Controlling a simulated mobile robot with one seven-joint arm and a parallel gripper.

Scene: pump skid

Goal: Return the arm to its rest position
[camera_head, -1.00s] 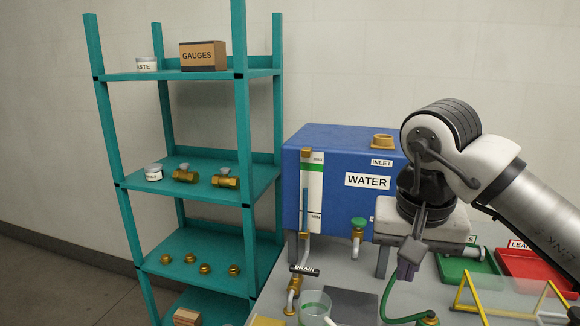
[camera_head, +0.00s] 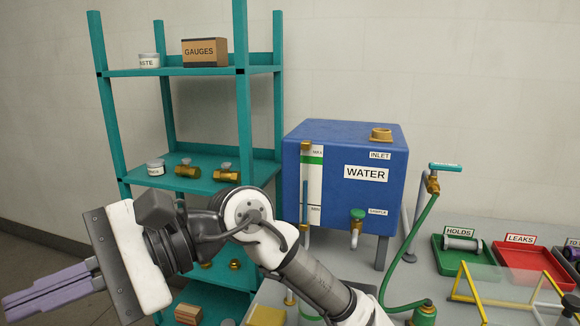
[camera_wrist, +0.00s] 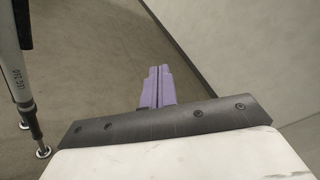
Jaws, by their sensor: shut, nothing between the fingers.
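My gripper (camera_head: 48,291) is at the lower left of the head view, with its purple fingers pointing left, in front of the teal shelf. The fingers are together and hold nothing. In the wrist view the shut gripper (camera_wrist: 157,84) points out over bare brown floor near a pale wall. My arm is bent and reaches from the bottom middle of the head view to the left. It hides part of the lower shelves and the front left of the bench.
The teal shelf (camera_head: 242,120) holds valves, jars and a GAUGES box (camera_head: 205,52). A blue WATER tank (camera_head: 345,215) stands on the bench, with a green hose (camera_head: 397,262) beside it. A green HOLDS tray (camera_head: 452,262) and a red LEAKS tray (camera_head: 520,262) lie right.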

